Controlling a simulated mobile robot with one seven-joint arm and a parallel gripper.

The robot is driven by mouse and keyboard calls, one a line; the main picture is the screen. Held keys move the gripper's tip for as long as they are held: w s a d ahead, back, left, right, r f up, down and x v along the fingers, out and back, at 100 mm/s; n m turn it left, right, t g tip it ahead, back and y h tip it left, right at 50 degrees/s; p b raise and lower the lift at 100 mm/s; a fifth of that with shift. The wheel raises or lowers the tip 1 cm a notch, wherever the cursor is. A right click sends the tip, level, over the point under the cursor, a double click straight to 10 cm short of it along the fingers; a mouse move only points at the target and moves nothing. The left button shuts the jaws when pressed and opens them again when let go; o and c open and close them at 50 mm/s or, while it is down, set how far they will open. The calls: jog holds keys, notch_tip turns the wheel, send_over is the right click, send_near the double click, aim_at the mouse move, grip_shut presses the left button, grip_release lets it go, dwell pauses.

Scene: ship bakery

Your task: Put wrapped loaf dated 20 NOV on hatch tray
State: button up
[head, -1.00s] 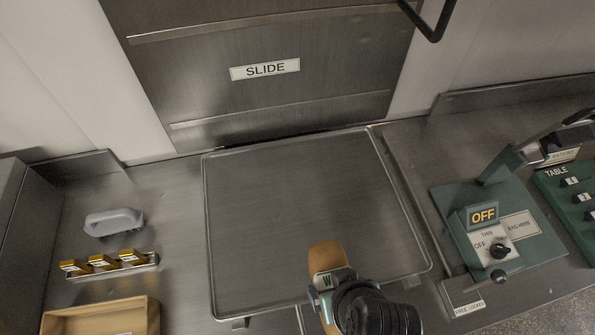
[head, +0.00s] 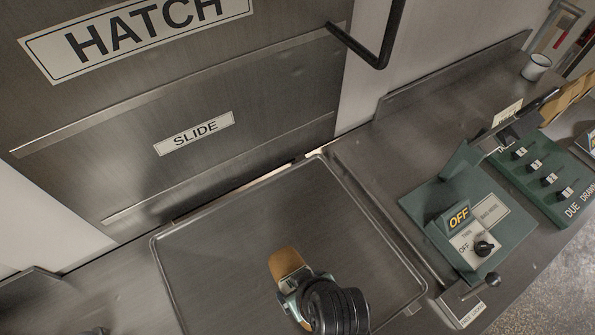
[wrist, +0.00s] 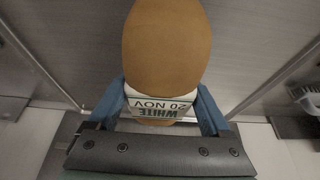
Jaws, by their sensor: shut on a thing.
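The wrapped loaf (wrist: 166,45) is brown, and its white band reads "WHITE 20 NOV", upside down in the wrist view. My gripper (wrist: 163,108) is shut on the loaf at the band, one blue finger on each side. In the head view the loaf (head: 285,262) sticks out beyond my gripper (head: 296,281), over the front part of the hatch tray (head: 230,240). The tray is a flat grey metal sheet with a raised rim, with nothing else on it. I cannot tell whether the loaf touches the tray. My wrist hides the loaf's near end.
The shut hatch (head: 180,75) with its "SLIDE" label stands behind the tray. A green machine (head: 470,225) showing "OFF" is right of the tray, with a green switch panel (head: 545,175) beyond. A white mug (head: 535,67) stands at the back right.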

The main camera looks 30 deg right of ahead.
jog(key=shift+f, duration=2)
jog(key=shift+f, duration=0.15)
jog(key=o, duration=1.4)
jog(key=shift+c, duration=0.2)
jog(key=shift+r, duration=0.25)
jog(key=v, duration=1.1)
jog(key=shift+s+r, duration=0.1)
jog(key=shift+r, duration=0.3)
